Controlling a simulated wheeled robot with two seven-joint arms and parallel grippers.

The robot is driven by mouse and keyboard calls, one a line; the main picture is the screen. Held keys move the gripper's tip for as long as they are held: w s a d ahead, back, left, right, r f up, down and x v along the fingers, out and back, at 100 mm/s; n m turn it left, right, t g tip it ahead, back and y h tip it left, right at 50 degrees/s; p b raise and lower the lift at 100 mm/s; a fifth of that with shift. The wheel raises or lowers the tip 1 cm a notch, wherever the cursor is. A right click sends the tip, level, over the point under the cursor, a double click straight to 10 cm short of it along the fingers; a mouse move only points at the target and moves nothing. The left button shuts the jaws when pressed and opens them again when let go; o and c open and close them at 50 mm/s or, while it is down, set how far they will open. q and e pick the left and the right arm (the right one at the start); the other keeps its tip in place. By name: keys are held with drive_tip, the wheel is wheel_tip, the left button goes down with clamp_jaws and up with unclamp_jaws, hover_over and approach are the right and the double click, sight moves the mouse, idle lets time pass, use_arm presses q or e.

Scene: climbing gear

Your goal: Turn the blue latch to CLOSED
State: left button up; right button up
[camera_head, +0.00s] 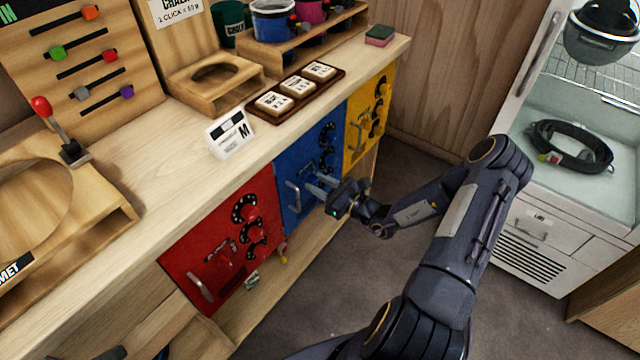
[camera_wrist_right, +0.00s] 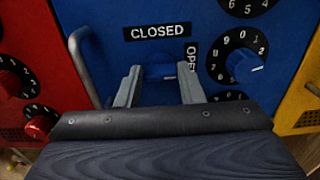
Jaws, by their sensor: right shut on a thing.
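The blue door (camera_head: 306,168) is in the front of the wooden counter, between a red door and a yellow one. My right gripper (camera_head: 320,184) is at this door, shut on the blue latch. In the right wrist view the latch (camera_wrist_right: 160,72) shows as a small blue piece between the two fingers (camera_wrist_right: 158,84). A CLOSED label (camera_wrist_right: 157,32) is above it and an OPEN label (camera_wrist_right: 191,56) to its right. The latch's exact angle is hard to tell because the gripper covers much of it. My left gripper is not in view.
The blue door has a metal handle (camera_wrist_right: 87,66) left of my fingers and a numbered dial (camera_wrist_right: 244,66) to their right. The red door (camera_head: 225,245) and yellow door (camera_head: 366,118) flank it. A white cabinet (camera_head: 540,225) stands at the right; the floor between is clear.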

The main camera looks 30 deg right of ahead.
drive_tip(key=shift+n, duration=0.3)
drive_tip(key=n+b, duration=0.1)
drive_tip(key=n, duration=0.3)
drive_tip(key=shift+a+f+n, duration=0.1)
drive_tip(key=shift+n, duration=0.2)
drive_tip(key=shift+a+f+n+b, duration=0.1)
drive_tip(key=shift+f+n+b, duration=0.05)
drive_tip(key=shift+n+b, duration=5.95)
drive_tip(key=shift+n, duration=0.3)
drive_tip(key=shift+p, duration=0.3)
drive_tip(key=o, duration=1)
drive_tip(key=shift+s, duration=0.1)
